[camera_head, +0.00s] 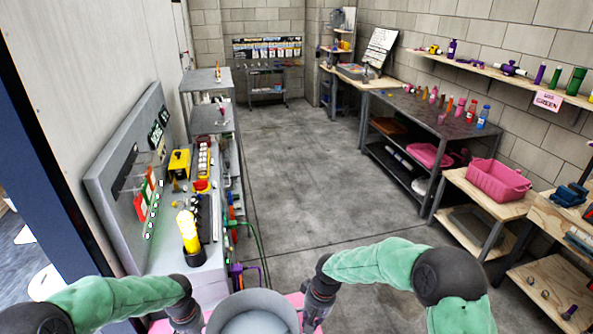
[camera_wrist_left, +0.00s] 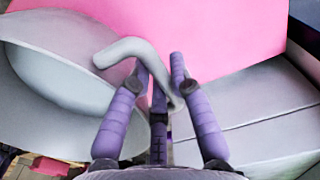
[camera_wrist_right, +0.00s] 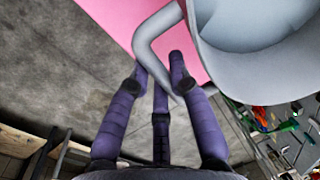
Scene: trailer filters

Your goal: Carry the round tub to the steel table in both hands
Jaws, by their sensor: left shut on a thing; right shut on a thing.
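The round grey tub (camera_head: 253,314) is at the bottom middle of the head view, close in front of me; its lower part is cut off. My left gripper (camera_head: 190,326) is shut on the tub's left handle, a curved grey bar (camera_wrist_left: 122,50). My right gripper (camera_head: 309,324) is shut on the other handle (camera_wrist_right: 150,38). The tub's inside looks empty where it shows. A dark metal table (camera_head: 408,107) with bottles along its back stands at the right, well ahead of my grippers; it looks like the steel table.
A bench (camera_head: 206,267) with a yellow lamp (camera_head: 188,231) and tools runs along the left. Wooden shelving holding a pink crate (camera_head: 498,181) stands at the right. Grey cabinets (camera_head: 210,119) are farther back left. The concrete floor (camera_head: 300,165) between them is clear.

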